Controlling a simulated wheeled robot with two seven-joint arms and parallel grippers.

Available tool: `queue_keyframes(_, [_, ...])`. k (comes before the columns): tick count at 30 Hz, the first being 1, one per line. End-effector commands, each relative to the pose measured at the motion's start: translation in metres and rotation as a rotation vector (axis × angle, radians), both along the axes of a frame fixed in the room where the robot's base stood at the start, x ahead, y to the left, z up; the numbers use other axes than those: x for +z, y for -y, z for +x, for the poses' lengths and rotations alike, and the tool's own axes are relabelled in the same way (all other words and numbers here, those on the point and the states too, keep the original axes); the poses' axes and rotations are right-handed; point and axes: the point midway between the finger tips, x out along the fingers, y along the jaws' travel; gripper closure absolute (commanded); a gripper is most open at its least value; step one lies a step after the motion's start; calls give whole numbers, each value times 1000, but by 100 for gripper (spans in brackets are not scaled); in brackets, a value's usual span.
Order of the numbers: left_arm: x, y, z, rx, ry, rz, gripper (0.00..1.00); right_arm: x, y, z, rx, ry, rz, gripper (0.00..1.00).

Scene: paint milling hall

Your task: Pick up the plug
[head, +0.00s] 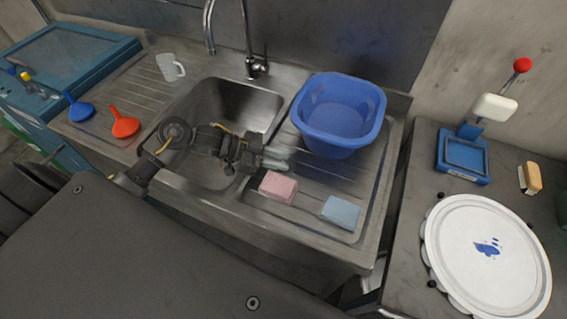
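My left gripper (280,159) reaches in from the left over the sink (238,104), with its fingertips above the ribbed drainboard, just behind the pink sponge. The fingers look pale and close together; I cannot tell whether they are open or shut, or whether anything is between them. I cannot make out the plug for certain. A small dark patch shows beside the pink sponge under the gripper, but it may only be shadow. My arm hides part of the basin. My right gripper is not in view.
A blue tub (341,140) stands on the drainboard behind the gripper. A pink sponge (278,187) and a blue sponge (341,212) lie in front. A white mug (170,68), a blue funnel (79,108) and a red funnel (124,124) are left. A white round lid (490,285) is right.

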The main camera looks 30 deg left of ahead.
Motion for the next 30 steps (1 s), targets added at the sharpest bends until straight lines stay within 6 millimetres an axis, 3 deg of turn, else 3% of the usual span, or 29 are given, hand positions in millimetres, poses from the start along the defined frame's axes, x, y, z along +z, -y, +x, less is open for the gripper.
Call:
queue_keyframes(3, [0, 0, 0, 0, 0, 0, 79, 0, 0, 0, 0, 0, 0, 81])
queue_keyframes(8, [0, 0, 0, 0, 0, 0, 100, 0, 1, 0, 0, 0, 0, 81])
queue_keyframes(20, [4, -1, 0, 0, 3, 1, 100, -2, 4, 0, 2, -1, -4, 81])
queue_keyframes(26, [26, -1, 0, -2, 7, 4, 100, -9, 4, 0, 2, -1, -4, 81])
queue_keyframes(30, [52, 3, -19, -4, 5, 5, 100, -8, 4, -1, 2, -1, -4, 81])
